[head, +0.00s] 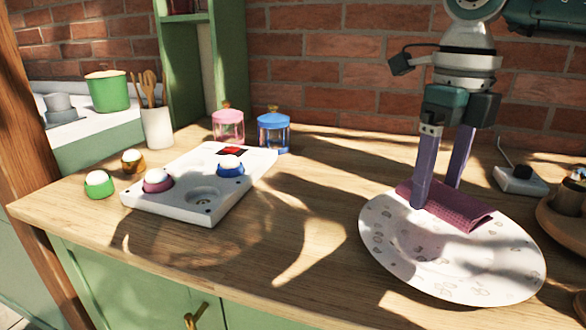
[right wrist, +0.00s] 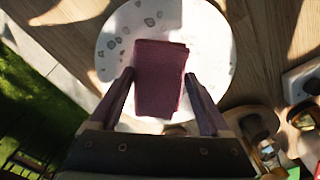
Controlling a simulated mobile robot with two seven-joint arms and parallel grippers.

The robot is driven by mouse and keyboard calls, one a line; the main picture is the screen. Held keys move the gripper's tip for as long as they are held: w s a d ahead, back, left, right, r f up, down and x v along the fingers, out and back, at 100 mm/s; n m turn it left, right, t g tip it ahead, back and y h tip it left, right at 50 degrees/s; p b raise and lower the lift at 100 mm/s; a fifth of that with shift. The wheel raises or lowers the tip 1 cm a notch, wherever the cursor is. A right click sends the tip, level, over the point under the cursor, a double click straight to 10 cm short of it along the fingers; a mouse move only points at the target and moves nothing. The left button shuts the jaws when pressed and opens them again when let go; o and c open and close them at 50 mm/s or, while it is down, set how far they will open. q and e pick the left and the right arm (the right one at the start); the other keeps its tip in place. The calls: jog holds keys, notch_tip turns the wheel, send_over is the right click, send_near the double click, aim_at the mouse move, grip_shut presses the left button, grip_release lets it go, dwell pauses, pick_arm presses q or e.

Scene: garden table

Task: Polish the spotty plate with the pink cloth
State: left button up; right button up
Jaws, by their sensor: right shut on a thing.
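The spotty plate (head: 440,270) is a wide white plate with greyish-brown marks, lying on the right part of the wooden counter. The pink cloth (head: 462,212), folded into a dark pink rectangle, lies on the far part of the plate. My right gripper (head: 437,195) points down over the plate and is shut on the cloth, one purple finger on each side of it. In the right wrist view the cloth (right wrist: 160,75) sits between the fingertips, with the marked plate (right wrist: 215,45) beneath it. My left gripper is not in view.
A white tray (head: 222,205) with egg cups stands left of centre; a green cup (head: 98,188) and a brown cup (head: 133,162) are beside it. Pink (head: 228,127) and blue (head: 273,132) jars stand behind. A wooden bowl (head: 565,222) is close right of the plate. The counter's middle is clear.

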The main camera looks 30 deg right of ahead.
jog(key=shift+r+p, duration=1.2)
jog(key=shift+r, duration=0.5)
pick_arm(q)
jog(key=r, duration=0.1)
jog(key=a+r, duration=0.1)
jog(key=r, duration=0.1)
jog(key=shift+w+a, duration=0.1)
pick_arm(e)
jog(key=shift+r, duration=0.15)
jog(key=shift+r, duration=0.1)
